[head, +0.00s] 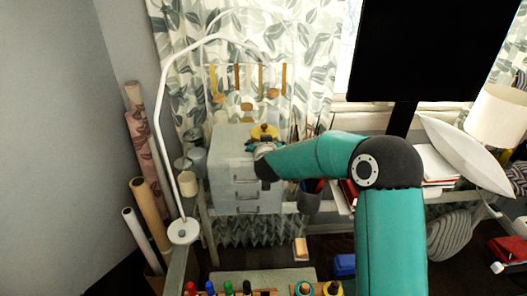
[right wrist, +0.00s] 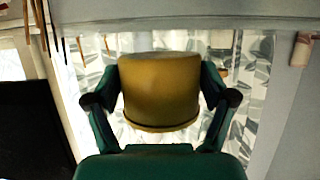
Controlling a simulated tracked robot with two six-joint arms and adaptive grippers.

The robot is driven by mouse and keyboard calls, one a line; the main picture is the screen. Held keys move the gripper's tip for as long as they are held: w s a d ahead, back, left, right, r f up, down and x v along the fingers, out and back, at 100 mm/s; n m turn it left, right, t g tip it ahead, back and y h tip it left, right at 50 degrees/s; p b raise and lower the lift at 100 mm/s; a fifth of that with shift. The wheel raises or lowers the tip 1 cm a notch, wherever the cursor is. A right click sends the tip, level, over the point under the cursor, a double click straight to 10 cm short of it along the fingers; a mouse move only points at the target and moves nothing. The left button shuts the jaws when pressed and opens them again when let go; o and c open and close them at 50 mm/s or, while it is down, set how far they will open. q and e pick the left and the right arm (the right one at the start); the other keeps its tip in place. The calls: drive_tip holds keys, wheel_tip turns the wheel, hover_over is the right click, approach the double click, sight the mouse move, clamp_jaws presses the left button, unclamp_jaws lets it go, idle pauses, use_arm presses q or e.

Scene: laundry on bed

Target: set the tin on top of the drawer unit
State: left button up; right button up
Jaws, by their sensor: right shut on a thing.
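The tin is yellow. In the head view the tin (head: 264,131) shows at the right part of the top of the grey drawer unit (head: 222,160). My right gripper (head: 263,147) reaches in from the right and is shut on the tin. In the right wrist view the tin (right wrist: 160,90) sits between the two fingers of my right gripper, with a finger on each side. I cannot tell whether the tin touches the top of the unit. My arm hides part of the unit's right side. My left gripper is not in view.
A white lamp (head: 158,110) arches over the unit from the left. Metal canisters (head: 196,160) stand left of the unit. Utensils (head: 248,80) hang behind it. A dark pen cup (head: 309,200) is to its right. The top's left part looks clear.

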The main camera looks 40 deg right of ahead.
drive_tip(key=shift+d+f, duration=0.1)
drive_tip(key=shift+f, duration=0.7)
drive_tip(key=o, duration=1.4)
drive_tip(key=shift+f, duration=0.1)
drive_tip(key=b+v, duration=0.1)
drive_tip(key=v, duration=1.1)
drive_tip(key=shift+b, duration=0.4)
